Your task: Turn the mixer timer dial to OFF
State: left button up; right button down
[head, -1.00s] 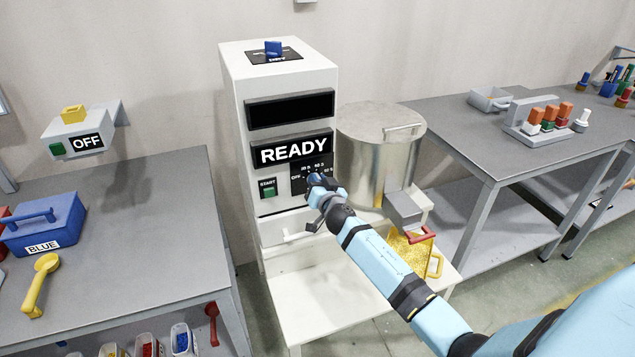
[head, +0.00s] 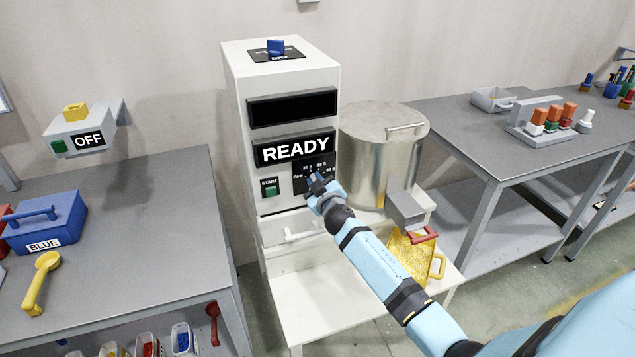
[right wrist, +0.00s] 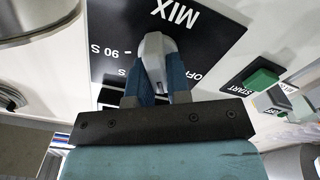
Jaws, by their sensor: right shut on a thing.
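The mixer's timer panel (head: 300,184) is black, with OFF at its left and seconds marks around the dial. My right gripper (head: 318,184) is at this panel and covers the dial in the head view. In the right wrist view the panel (right wrist: 215,40) appears upside down, with MIX, OFF and 90 S legible. There the grey dial knob (right wrist: 153,46) sits between the two blue fingers of my right gripper (right wrist: 163,72), which is shut on it. I cannot tell which mark the knob points to. My left gripper is not in view.
The mixer display (head: 295,150) reads READY. A green START button (head: 271,191) is just left of the panel. A metal drum (head: 375,150) stands close on the right, above a yellow container (head: 408,258). A white drawer handle (head: 300,232) sits below the panel.

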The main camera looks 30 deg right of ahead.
jog(key=n, duration=0.5)
jog(key=shift+a+f, duration=0.15)
jog(key=shift+n, duration=0.8)
jog(key=shift+f+n, duration=0.1)
jog(key=shift+n, duration=0.2)
jog(key=c, duration=1.1)
grip_release()
